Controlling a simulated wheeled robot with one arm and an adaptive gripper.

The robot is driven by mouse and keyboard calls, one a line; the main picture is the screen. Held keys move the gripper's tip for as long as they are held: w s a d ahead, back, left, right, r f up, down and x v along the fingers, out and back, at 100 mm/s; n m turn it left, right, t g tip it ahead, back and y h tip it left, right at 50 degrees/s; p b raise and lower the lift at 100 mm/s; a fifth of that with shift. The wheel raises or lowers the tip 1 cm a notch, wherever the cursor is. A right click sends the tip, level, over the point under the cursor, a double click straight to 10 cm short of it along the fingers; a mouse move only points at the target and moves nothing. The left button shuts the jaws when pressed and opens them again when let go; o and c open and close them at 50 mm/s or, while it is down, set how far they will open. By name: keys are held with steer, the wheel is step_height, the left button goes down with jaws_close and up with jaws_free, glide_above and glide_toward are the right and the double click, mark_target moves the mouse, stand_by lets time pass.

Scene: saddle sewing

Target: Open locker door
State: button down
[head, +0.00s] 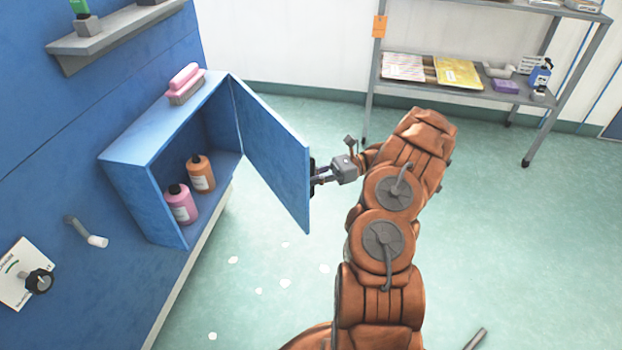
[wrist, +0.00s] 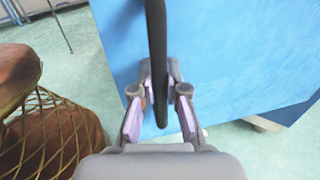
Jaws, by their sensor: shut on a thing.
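The blue locker (head: 150,165) is fixed on the blue wall at the left in the head view. Its blue door (head: 268,150) stands swung well out from the opening, hinged at the far side. My gripper (head: 318,176) is at the door's outer face near the free edge. In the wrist view my gripper (wrist: 160,88) has its fingers on both sides of a dark bar handle (wrist: 157,45), shut on it. The door's blue face (wrist: 225,50) fills much of that view behind the handle. The handle is mostly hidden in the head view.
Inside the locker stand a pink bottle (head: 181,204) and an orange bottle (head: 201,174). A pink and grey brush (head: 186,84) lies on top. A grey shelf rack (head: 460,88) stands at the back right. The green floor (head: 265,270) below the door has white scraps.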

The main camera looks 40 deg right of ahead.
steer(key=shift+s+f, duration=0.1)
steer(key=c, duration=1.2)
jaws_free()
